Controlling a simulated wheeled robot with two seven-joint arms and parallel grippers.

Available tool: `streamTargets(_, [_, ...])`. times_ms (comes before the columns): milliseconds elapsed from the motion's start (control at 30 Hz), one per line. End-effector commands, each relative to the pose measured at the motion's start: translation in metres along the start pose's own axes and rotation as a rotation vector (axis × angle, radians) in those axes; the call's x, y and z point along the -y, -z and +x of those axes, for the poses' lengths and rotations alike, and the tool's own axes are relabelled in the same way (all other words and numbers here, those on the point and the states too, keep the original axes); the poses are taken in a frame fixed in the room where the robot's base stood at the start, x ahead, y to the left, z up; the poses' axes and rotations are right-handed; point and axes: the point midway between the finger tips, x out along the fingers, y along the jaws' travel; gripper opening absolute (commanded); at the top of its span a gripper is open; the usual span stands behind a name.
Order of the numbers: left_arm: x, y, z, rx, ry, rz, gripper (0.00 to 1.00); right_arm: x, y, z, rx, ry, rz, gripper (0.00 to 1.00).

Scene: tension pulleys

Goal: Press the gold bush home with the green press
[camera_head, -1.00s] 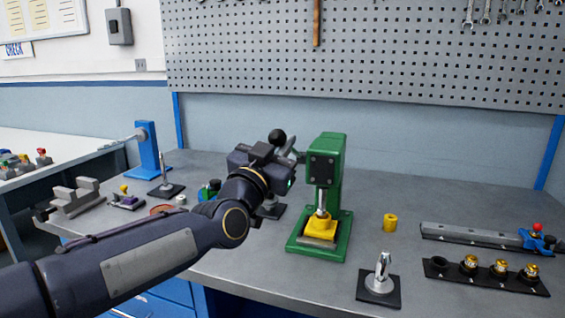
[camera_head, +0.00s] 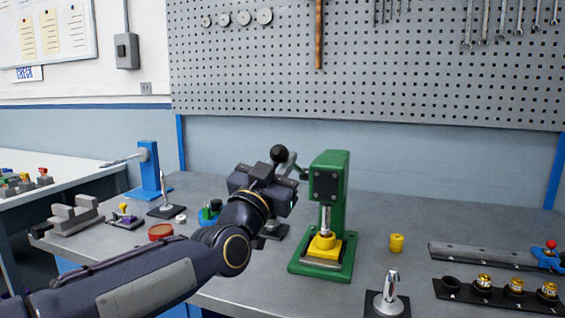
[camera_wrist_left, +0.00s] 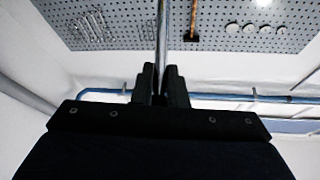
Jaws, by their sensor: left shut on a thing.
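The green press (camera_head: 327,178) stands on the bench. Its silver ram (camera_head: 325,220) reaches down to a yellow piece (camera_head: 325,243) on the press base; I cannot tell whether any of this yellow is the gold bush. The press lever, with a black ball knob (camera_head: 278,153), extends to the left of the press head. My left gripper (camera_head: 289,190) is beside the press head, below the knob, shut on the lever. In the left wrist view a grey rod (camera_wrist_left: 162,35) runs up from between the fingers (camera_wrist_left: 165,85). My right gripper is out of view.
A rack with several gold-topped pieces (camera_head: 483,283) and a grey rail (camera_head: 480,257) lie at right. A blue stand (camera_head: 150,172) is at back left.

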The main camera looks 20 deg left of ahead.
Motion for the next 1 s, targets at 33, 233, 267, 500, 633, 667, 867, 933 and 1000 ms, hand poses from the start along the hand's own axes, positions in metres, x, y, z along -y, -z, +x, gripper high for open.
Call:
streamTargets(33, [-0.006, -0.009, -0.002, 0.02, -0.015, 0.003, 0.0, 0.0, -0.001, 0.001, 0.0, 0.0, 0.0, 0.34])
streamTargets(233, [-0.006, -0.009, -0.002, 0.021, -0.014, 0.003, 0.0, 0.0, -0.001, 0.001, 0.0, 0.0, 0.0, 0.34])
streamTargets(267, [-0.006, -0.009, -0.002, 0.021, -0.014, 0.003, 0.0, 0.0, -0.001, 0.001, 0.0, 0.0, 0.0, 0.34])
streamTargets(500, [-0.006, -0.01, -0.002, 0.021, -0.015, 0.002, 0.22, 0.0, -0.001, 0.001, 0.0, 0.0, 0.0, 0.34])
streamTargets(633, [-0.005, -0.008, -0.002, 0.017, -0.011, 0.002, 0.34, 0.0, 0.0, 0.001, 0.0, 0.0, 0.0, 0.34])
streamTargets(667, [-0.004, -0.007, -0.001, 0.016, -0.011, 0.001, 0.34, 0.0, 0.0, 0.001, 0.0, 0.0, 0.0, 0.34])
streamTargets(867, [-0.003, -0.005, -0.002, 0.012, -0.008, 0.001, 0.34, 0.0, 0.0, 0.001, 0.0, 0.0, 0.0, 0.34])
streamTargets(933, [-0.003, -0.005, -0.005, 0.011, -0.007, 0.001, 0.34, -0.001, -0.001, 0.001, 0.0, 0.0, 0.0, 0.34])
streamTargets(1000, [-0.002, -0.005, -0.012, 0.01, -0.006, 0.001, 0.34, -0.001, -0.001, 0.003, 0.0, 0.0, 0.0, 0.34])
